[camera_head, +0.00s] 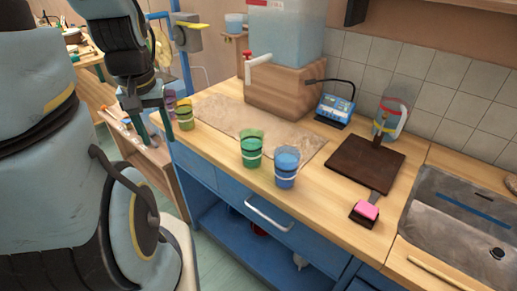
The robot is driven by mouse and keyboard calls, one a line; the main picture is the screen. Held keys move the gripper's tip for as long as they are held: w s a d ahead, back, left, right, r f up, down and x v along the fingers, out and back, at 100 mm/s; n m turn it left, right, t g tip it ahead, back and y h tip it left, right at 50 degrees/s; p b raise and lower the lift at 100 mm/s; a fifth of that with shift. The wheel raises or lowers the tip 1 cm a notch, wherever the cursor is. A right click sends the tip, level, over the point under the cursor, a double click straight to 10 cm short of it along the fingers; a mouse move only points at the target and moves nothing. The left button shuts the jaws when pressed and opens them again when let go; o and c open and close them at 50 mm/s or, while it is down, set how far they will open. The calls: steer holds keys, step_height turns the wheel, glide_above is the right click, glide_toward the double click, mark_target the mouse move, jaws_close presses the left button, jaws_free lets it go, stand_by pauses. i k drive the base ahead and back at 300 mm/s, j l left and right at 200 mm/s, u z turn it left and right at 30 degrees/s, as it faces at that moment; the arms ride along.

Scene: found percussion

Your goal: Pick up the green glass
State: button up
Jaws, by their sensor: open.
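The green glass (251,150) stands upright on the wooden counter, near its front edge. A blue glass (287,168) stands close beside it on the right. A yellow-green glass (185,117) and a purple glass (170,101) stand at the counter's left end. My gripper (155,136) is open and points down at the counter's left end, just left of the yellow-green glass and well left of the green glass. Nothing shows between its fingers.
A beige mat (225,112) lies behind the green glass. A wooden block (280,92) with a water tank (285,40) stands at the back. To the right are a dark board (365,160), a pink sponge-like block (368,210) and a metal sink (450,225). A drawer handle (268,215) juts out in front.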

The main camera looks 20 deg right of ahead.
mark_target(251, 140)
steer(key=i+j+z, duration=0.1)
steer(key=j+z, duration=0.15)
steer(key=z, duration=0.15)
steer(key=i+j+z, duration=0.1)
steer(key=j+z, duration=0.25)
steer(key=i+j+z, duration=0.15)
steer(key=j, duration=0.75)
steer(key=j+z, duration=0.15)
steer(key=j, duration=0.75)
steer(key=i+l, duration=0.15)
